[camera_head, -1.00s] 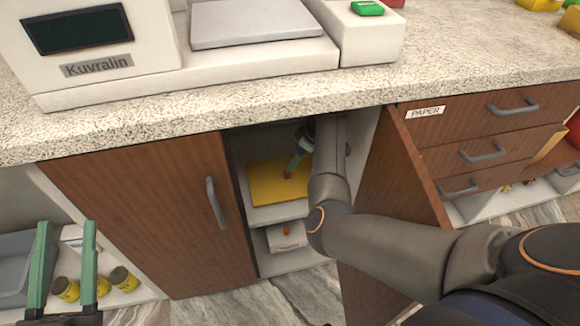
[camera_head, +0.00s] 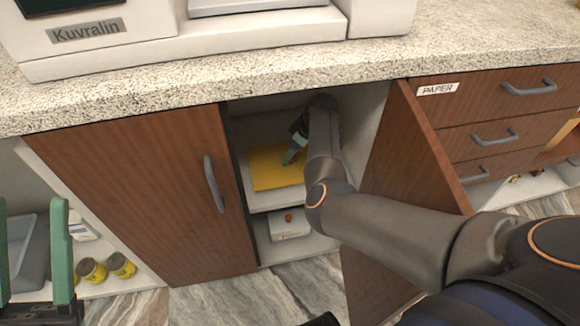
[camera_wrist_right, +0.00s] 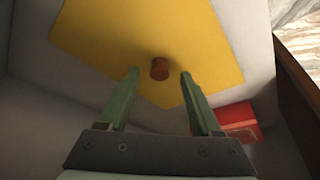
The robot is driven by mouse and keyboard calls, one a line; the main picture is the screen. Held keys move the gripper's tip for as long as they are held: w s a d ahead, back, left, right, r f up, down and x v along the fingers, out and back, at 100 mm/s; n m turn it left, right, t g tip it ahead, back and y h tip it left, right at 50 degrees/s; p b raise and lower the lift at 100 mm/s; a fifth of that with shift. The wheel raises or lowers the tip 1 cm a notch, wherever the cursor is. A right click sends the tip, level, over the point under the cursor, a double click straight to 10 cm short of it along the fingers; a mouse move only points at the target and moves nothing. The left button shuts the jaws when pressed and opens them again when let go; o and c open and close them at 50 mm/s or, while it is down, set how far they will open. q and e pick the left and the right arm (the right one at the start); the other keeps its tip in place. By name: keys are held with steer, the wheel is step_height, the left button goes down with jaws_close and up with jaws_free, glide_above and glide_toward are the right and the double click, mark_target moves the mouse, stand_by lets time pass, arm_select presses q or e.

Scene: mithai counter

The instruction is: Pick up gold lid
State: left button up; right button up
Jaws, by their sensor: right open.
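The gold lid (camera_head: 270,170) is a flat yellow-gold square on the upper shelf inside the open cabinet. In the right wrist view, the lid (camera_wrist_right: 150,30) has a short brown-orange knob (camera_wrist_right: 160,69). My right gripper (camera_wrist_right: 160,74) is open there, with one green finger on each side of the knob in the picture; I cannot tell whether it touches. In the head view my right gripper (camera_head: 291,158) is over the lid's right part, and my forearm hides the lid's right edge and the knob. My left gripper (camera_head: 32,205) is open and empty at the left edge.
A wooden door (camera_head: 150,195) closes the cabinet's left half; an open door (camera_head: 415,150) stands right. A white box (camera_head: 290,228) with a brown knob sits on the lower shelf. The right wrist view shows a red box (camera_wrist_right: 237,117). The stone counter (camera_head: 250,80) overhangs the opening.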

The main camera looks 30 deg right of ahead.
steer(key=shift+w+f, duration=0.15)
steer(key=shift+f, duration=0.25)
jaws_close()
stand_by(0.4)
